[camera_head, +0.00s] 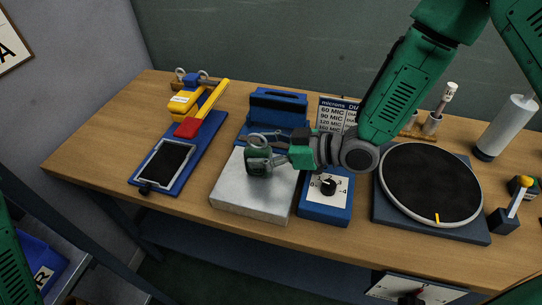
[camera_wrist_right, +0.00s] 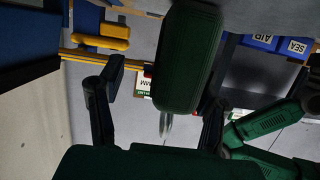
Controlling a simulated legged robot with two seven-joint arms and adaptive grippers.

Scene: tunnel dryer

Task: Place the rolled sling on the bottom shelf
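The rolled sling (camera_head: 257,160) is a dark green roll with a pale grey loop at its top. It rests on the silver metal block on the bench. My right gripper (camera_head: 272,158) reaches it from the right, with its fingers at the roll. In the right wrist view the green roll (camera_wrist_right: 188,60) shows between the two dark fingers (camera_wrist_right: 158,110). A gap shows between the left finger and the roll; the right finger is close beside it, contact unclear. My left gripper is out of view; only green arm parts show at the left edge. A blue shelf (camera_head: 205,245) shows under the bench.
The silver block (camera_head: 245,207) is flanked by a blue board with yellow and red parts (camera_head: 180,185), a blue dial box (camera_head: 325,215) and a round black turntable (camera_head: 430,185). A blue bin (camera_head: 38,262) stands low at left. The bench's left end is clear.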

